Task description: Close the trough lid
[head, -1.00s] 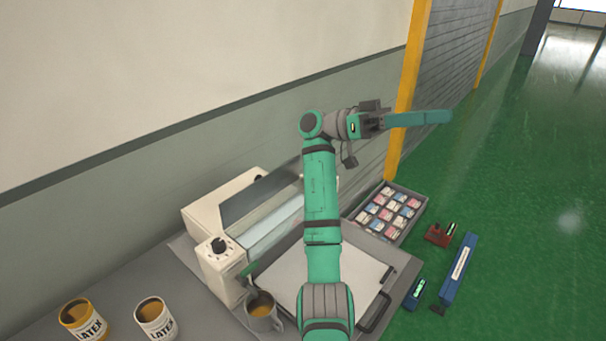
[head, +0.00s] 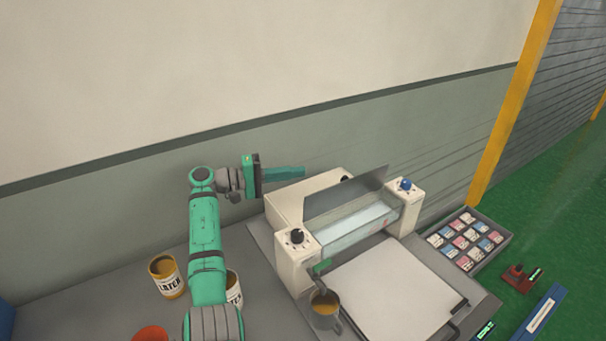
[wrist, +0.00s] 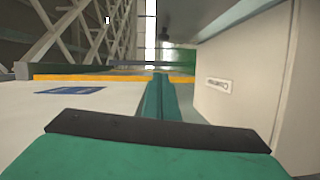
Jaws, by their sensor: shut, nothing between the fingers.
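The trough (head: 362,222) is a clear-walled channel between two cream end posts on a cream machine (head: 290,205). Its lid (head: 345,194), a thin grey panel, stands tilted up along the trough's back side, so the trough is open. My gripper (head: 300,172) is left of the lid, by the machine's rear left corner, with its long teal fingers together and pointing right. It appears apart from the lid. In the wrist view the shut fingers (wrist: 160,85) point ahead, with a pale panel bearing a small label (wrist: 217,85) close on their right.
A mug (head: 325,309) stands at the machine's front left, below a green lever. Two paint cans, one yellow-rimmed (head: 167,277), stand near my arm. A white sheet (head: 395,290) lies in front. A tray of small packs (head: 465,240) is at right. The wall runs close behind.

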